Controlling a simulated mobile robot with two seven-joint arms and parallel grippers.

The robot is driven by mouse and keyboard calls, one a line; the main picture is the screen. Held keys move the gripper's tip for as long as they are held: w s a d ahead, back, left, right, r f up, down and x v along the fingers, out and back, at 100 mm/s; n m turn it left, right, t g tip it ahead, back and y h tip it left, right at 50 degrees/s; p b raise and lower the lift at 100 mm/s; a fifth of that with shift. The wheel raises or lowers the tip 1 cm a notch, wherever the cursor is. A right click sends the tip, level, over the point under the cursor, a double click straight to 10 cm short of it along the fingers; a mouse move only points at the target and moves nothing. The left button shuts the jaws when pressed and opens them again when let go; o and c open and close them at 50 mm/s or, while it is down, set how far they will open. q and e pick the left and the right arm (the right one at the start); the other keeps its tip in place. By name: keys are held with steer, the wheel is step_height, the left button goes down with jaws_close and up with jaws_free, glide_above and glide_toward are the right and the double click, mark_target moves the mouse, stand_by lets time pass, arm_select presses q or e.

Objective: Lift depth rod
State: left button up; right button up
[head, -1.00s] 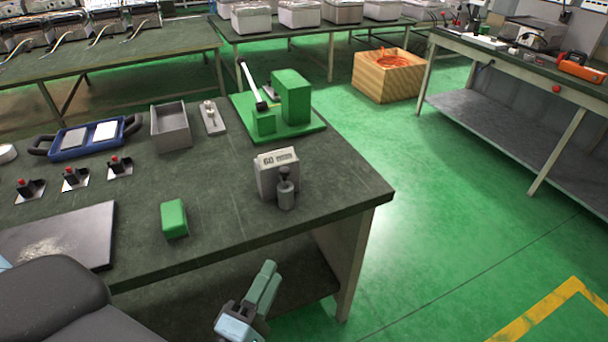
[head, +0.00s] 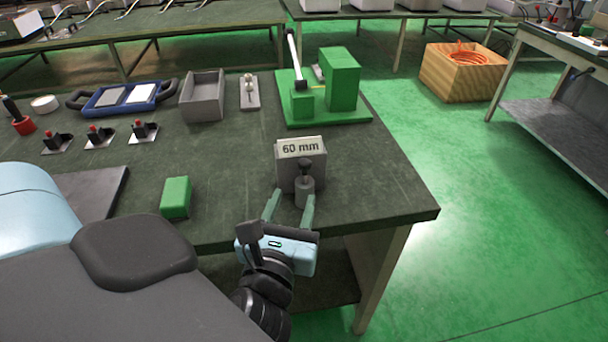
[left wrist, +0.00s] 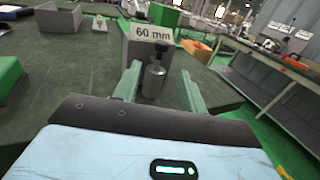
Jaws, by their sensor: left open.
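The grey depth rod (head: 304,189), a short cylinder with a dark knob on top, stands upright at the front of a grey block labelled "60 mm" (head: 301,163), near the table's front edge. It also shows in the left wrist view (left wrist: 154,80), between the fingers in the picture. My left gripper (head: 289,208) is open, its two green fingers pointing at the rod from the front edge. I cannot tell whether either finger touches it. The right gripper is not in view.
A green block (head: 175,197) lies on the table (head: 230,150) to the left. A green lever press (head: 325,90) stands behind the labelled block, with a grey open box (head: 203,98) to its left. The table's right corner is clear.

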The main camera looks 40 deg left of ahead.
mark_target(303, 172)
arm_select(q)
steer(key=x, duration=0.7)
steer(key=shift+w, duration=0.15)
jaws_close()
